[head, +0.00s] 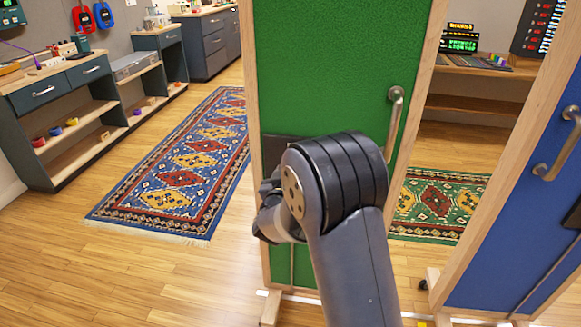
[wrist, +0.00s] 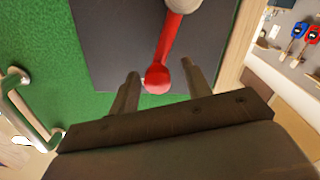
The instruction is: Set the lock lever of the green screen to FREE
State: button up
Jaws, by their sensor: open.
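The green screen (head: 340,60) stands upright in a wooden frame in front of me. A dark plate (head: 283,147) on its left side is partly hidden by my arm. In the wrist view the plate (wrist: 110,40) carries a red lock lever (wrist: 168,42) with a round red knob, running from a pale hub at the top edge. My gripper (wrist: 162,86) is open, its fingers on either side of the knob; I cannot tell whether either touches it. In the head view my wrist mostly hides the gripper and lever. No FREE marking is legible.
A metal handle (head: 395,112) stands out from the green screen's right side. A blue screen (head: 520,215) with its own handle (head: 560,150) stands close at right. A patterned rug (head: 190,165) and open floor lie left, before a workbench (head: 62,100).

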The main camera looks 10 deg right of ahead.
jog(key=v, duration=0.8)
jog(key=shift+s, duration=0.25)
jog(key=shift+w, duration=0.1)
jog(key=x, duration=1.1)
